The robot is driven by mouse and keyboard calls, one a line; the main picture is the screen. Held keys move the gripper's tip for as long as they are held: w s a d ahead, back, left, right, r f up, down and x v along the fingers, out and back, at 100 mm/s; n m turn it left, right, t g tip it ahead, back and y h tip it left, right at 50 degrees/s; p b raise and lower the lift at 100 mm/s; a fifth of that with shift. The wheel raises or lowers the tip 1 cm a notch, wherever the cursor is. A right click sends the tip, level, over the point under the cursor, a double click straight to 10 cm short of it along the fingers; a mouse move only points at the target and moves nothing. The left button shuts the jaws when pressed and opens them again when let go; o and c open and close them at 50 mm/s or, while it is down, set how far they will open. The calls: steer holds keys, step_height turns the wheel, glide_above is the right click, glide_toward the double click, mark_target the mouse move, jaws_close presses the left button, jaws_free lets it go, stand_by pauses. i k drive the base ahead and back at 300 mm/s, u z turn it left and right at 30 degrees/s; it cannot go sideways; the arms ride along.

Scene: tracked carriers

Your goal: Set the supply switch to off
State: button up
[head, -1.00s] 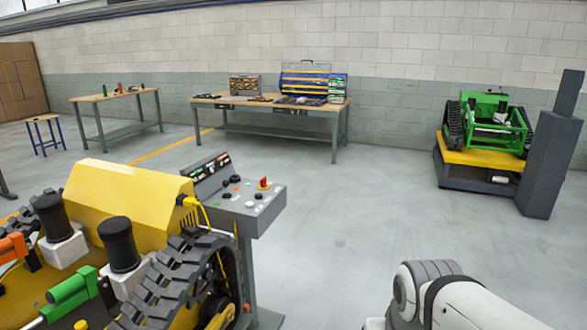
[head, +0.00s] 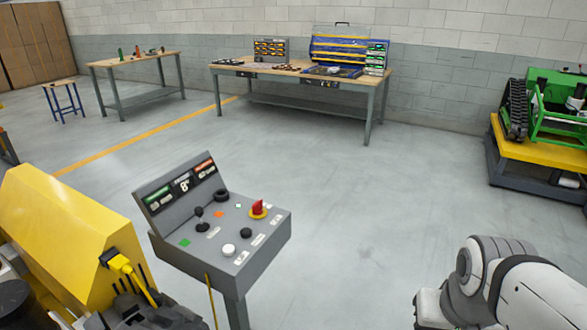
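A grey control console (head: 240,255) stands on a post left of centre in the head view. Its sloped top carries a red rotary switch on a yellow base (head: 258,208), black and white knobs, a small lever (head: 201,220), and green and orange patches. Which control is the supply switch cannot be read from labels; the red one stands out. The red handle stands up from its base; its set position is too small to tell. The upright back panel (head: 181,185) has small displays. My white and grey arm shows at the bottom right, apart from the console; my gripper is out of view.
A yellow tracked carrier (head: 70,235) stands close at the console's left, with a yellow plug and cable (head: 122,264). A green carrier (head: 560,105) sits on a yellow platform at right. Workbenches (head: 300,75) line the back wall. The floor right of the console is clear.

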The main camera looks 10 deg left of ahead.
mark_target(257, 207)
steer(key=u, duration=0.55)
steer(key=i, duration=1.15)
steer(key=u, duration=0.65)
steer(key=k, duration=0.9)
steer(key=u, duration=0.2)
steer(key=i, duration=0.9)
steer(key=z, duration=0.1)
